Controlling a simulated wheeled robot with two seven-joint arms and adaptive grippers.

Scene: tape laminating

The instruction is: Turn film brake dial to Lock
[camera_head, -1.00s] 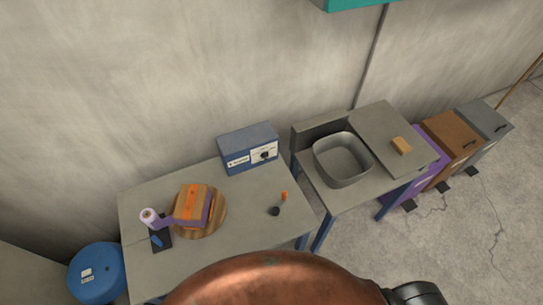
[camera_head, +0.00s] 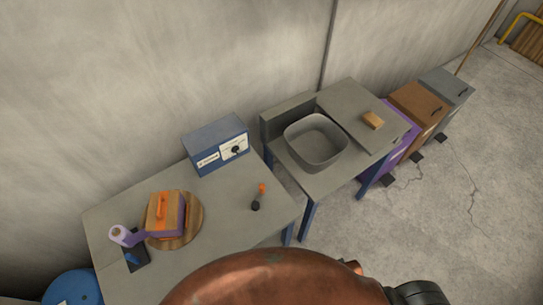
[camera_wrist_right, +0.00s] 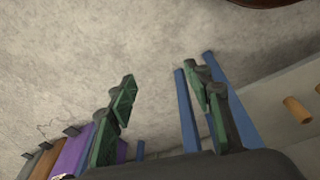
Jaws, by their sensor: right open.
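A blue box (camera_head: 216,143) stands at the back of the left table. Its pale front panel carries a round black dial (camera_head: 236,150); its lettering and setting are too small to read. A purple film roll (camera_head: 121,234) stands at the table's left, with film running to a brown block with an orange handle (camera_head: 164,212) on a round wooden board (camera_head: 190,228). My right gripper (camera_wrist_right: 163,85) shows only in the right wrist view, its green fingers apart and nothing between them, over bare floor away from the dial. My left gripper is not in view.
A small black and orange item (camera_head: 257,197) lies on the left table (camera_head: 225,205). A second table holds a grey basin (camera_head: 316,145) and a tan block (camera_head: 373,120). Purple, brown and grey bins (camera_head: 445,90) stand at right. A blue drum (camera_head: 75,288) is at lower left.

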